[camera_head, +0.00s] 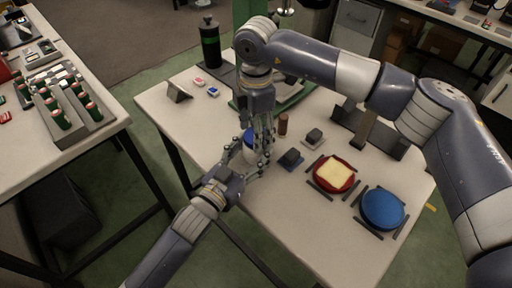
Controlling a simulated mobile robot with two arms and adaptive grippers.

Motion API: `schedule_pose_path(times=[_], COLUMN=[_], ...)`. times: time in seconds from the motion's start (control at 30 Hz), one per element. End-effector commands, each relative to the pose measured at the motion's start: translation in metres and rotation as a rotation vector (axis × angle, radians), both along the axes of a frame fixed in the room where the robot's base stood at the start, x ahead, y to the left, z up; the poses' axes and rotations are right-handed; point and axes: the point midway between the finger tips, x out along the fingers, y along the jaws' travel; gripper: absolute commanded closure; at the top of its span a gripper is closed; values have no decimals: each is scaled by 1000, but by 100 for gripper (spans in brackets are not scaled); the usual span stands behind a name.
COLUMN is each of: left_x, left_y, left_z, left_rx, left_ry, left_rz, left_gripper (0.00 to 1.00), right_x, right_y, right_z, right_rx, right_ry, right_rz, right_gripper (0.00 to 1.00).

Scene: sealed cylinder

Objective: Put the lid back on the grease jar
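A white jar with a blue top (249,151) stands near the left edge of the middle table, largely hidden behind both grippers. I take it for the grease jar. I cannot tell whether the blue part is the lid or whether it sits on the jar. My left gripper (245,162) reaches in from the front, its fingers spread on either side of the jar's lower part; contact is unclear. My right gripper (264,148) points straight down at the jar's top and right side. Its fingers overlap the jar and the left gripper, so its grip is unclear.
Beside the jar are a brown cylinder (283,124) and dark blocks (291,159). A red round dish (318,181) with a pale yellow square and a blue round dish (383,209) lie to the right. A black bottle (210,44) stands behind. The table's front part is clear.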

Motion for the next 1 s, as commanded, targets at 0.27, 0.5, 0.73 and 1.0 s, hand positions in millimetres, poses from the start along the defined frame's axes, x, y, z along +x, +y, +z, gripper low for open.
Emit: schedule_pose_path(times=[0.27,0.5,0.73,1.0], left_x=[1,1,1,1], left_y=[0,1,1,1], left_z=[1,1,1,1], left_rx=[-2,-1,-1,-1], left_ry=[-3,-2,-2,-2], left_rz=[1,1,1,1], left_gripper=[100,100,100,100], right_x=[0,0,0,-1], right_y=[0,0,0,0], right_z=[0,11,41,46], right_rx=[-1,0,0,-1], right_ry=[2,1,1,3], right_rz=[2,3,3,3], right_gripper=[28,28,28,28])
